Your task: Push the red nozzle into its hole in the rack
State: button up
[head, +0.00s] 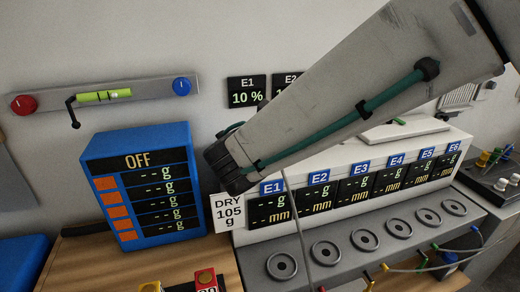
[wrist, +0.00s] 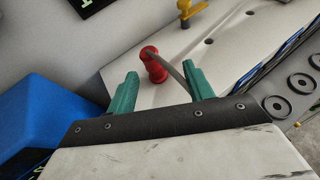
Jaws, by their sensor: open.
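The red nozzle (wrist: 155,66) stands on the white top of the rack (wrist: 225,65) in the wrist view, leaning slightly, with a thin grey hose curving from its top down to the right. I cannot tell how deep it sits in its hole. My gripper (wrist: 162,88) is open, its two green fingers apart on either side of the nozzle's lower part as seen in this view. No contact is clear. In the head view the rack (head: 425,133) shows behind my arm, which hides the red nozzle and the fingers.
A blue display box (head: 138,185) is left of the rack. A grey base with round rings (head: 364,240) lies in front. Thin hoses cross it.

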jog(key=shift+w+a+f+n, duration=0.2)
jog(key=shift+w+f, duration=0.1)
jog(key=shift+w, duration=0.3)
jog(key=shift+w+a+f+n, duration=0.15)
jog(key=shift+w+f+n, duration=0.1)
jog(key=shift+w, duration=0.3)
jog(key=x, duration=0.5)
jog(key=shift+w+a, duration=0.15)
jog(key=shift+w, duration=0.15)
jog(key=c, duration=1.1)
